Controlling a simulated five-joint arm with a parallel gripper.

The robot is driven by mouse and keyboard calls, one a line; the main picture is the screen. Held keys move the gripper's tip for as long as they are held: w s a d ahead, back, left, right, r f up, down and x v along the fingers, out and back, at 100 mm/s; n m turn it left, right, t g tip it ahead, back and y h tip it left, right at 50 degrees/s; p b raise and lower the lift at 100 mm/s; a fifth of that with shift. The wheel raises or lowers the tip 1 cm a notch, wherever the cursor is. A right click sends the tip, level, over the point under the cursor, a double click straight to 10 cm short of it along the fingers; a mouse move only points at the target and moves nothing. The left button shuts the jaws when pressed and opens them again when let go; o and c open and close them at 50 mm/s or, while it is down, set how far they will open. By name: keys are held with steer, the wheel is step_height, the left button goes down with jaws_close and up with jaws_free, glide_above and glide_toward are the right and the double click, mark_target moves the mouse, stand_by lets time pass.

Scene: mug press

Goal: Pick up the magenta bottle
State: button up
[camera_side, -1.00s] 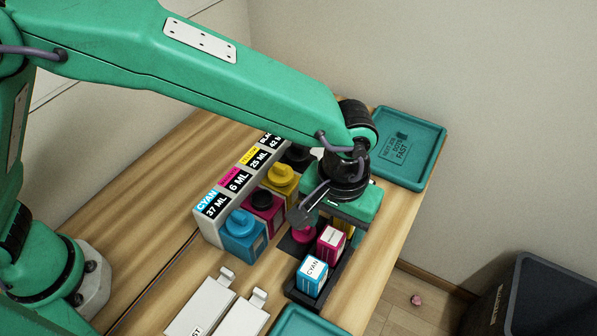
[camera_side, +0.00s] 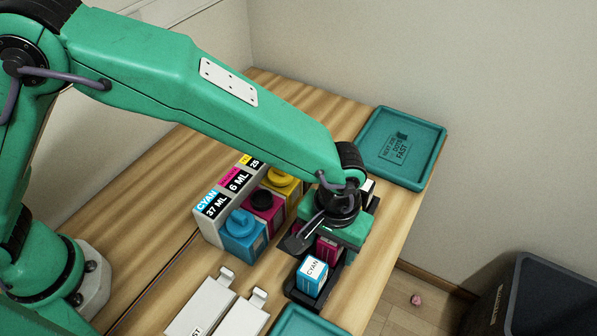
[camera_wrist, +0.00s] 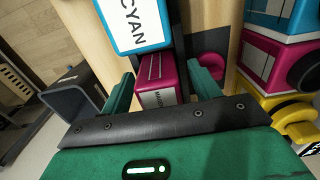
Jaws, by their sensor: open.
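The magenta bottle, a small box-shaped one, stands in a dark holder beside the cyan bottle; part of it shows in the side view (camera_side: 327,249) below my gripper (camera_side: 330,238). In the wrist view the magenta bottle (camera_wrist: 155,72) lies between the two green fingers of my gripper (camera_wrist: 163,88). The fingers are open, one on each side, with a visible gap at least on the right. Its lower part is hidden by the gripper's dark edge.
The cyan bottle (camera_side: 312,277) stands close in front in the holder. A rack of larger ink tanks, including a magenta tank (camera_side: 265,206) with a black opening, stands left. A magenta cap (camera_wrist: 209,63) lies on a dark pad nearby. A teal tray (camera_side: 400,148) is behind.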

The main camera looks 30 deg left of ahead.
steer(key=shift+c, duration=0.4)
steer(key=c, duration=1.1)
steer(key=shift+r, duration=0.1)
step_height(320, 180, up, 10)
steer(key=shift+f, duration=0.1)
stand_by(0.4)
steer(key=shift+w+a+r, duration=0.15)
steer(key=shift+a+r, duration=0.45)
steer(key=shift+a, duration=1.9)
steer(key=shift+w+a+r, duration=0.15)
steer(key=shift+a+r, duration=0.5)
steer(key=shift+a, duration=1.85)
steer(key=shift+w+a+r, duration=0.15)
steer(key=shift+a+r, duration=0.45)
steer(key=shift+a, duration=1.9)
